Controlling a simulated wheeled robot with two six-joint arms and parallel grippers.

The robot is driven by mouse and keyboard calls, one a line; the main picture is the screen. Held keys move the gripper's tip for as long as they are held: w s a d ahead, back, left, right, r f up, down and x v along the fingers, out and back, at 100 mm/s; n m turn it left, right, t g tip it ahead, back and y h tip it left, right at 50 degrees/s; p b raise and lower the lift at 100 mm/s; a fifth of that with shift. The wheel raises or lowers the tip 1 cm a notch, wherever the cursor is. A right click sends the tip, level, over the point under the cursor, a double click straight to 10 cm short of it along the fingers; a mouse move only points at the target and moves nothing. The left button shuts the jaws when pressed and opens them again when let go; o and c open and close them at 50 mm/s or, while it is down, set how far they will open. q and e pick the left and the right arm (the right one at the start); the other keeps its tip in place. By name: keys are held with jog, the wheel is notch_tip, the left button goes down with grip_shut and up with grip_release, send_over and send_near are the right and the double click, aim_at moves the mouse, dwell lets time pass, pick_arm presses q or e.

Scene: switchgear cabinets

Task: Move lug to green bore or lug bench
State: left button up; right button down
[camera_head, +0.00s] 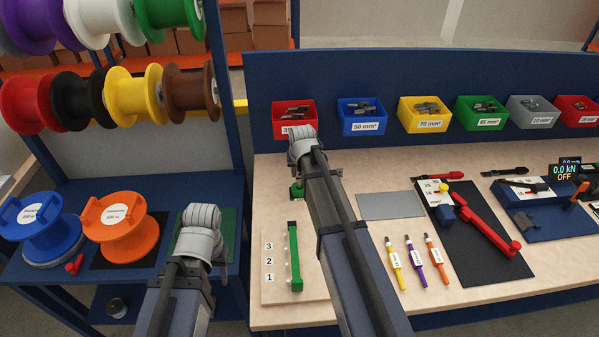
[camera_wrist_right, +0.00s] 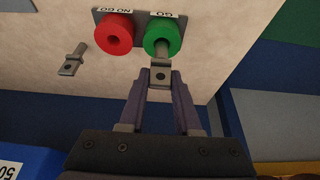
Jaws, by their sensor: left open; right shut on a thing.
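My right gripper (camera_wrist_right: 160,82) is shut on a metal lug (camera_wrist_right: 160,70), whose flat holed end shows between the fingertips. The lug's other end points at the green bore (camera_wrist_right: 163,35), marked GO, and meets its near edge in the right wrist view. I cannot tell whether it is inside the bore. A second lug (camera_wrist_right: 71,62) lies on the lug bench (camera_wrist_right: 45,28), left of the red NO GO bore (camera_wrist_right: 113,33). In the head view my right arm hides its fingers and the lug. My left gripper (camera_head: 198,222) is open at the lower left, its fingertips mostly hidden.
Colored bins (camera_head: 361,117) of lugs line the blue back panel. A numbered board with a green bar (camera_head: 294,260), small marker tools (camera_head: 417,262) and a red-handled tool (camera_head: 485,230) lie on the bench. Cable spools (camera_head: 122,230) stand left. A grey plate (camera_head: 390,206) lies right of my right arm.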

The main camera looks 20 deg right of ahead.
jog(key=shift+f+b, duration=1.45)
jog(key=shift+f, duration=0.05)
dwell(0.9)
jog(key=c, duration=0.5)
grip_release()
jog(key=shift+r, duration=0.15)
jog(key=p+v, duration=0.7)
jog(key=shift+s+r, duration=0.15)
jog(key=shift+r, duration=0.05)
